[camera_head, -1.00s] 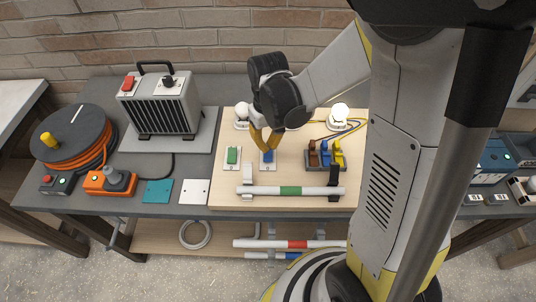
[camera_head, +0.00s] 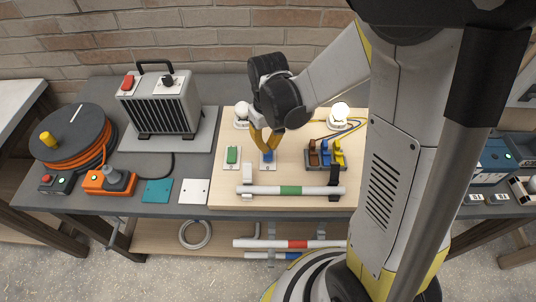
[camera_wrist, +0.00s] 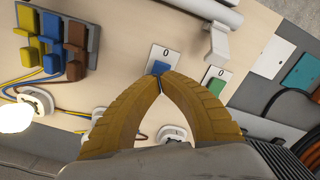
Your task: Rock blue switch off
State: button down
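The blue switch (camera_head: 268,155) sits on a small white plate on the wooden board, right of the green switch (camera_head: 232,155). In the wrist view the blue switch (camera_wrist: 158,68) shows just past my fingertips, with a "0" mark on its plate. My gripper (camera_head: 266,147) points down at the blue switch. In the wrist view the yellow fingers of my gripper (camera_wrist: 161,80) meet at their tips, with nothing seen between them. The tips are at the edge of the blue rocker; I cannot tell whether they touch it. The fingers hide part of the plate.
Brown, blue and yellow levers (camera_head: 326,153) stand to the right on the board (camera_head: 222,190). Bulb sockets (camera_head: 340,113) and wires lie behind. A heater (camera_head: 162,105) stands at left.

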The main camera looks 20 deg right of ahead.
aim_at(268, 156)
jog(key=shift+f+b, duration=1.95)
jog(key=shift+f, duration=0.2)
dwell(0.7)
jog(key=shift+r, duration=0.1)
jog(key=shift+r+p, duration=2.6)
jog(key=shift+r, duration=0.8)
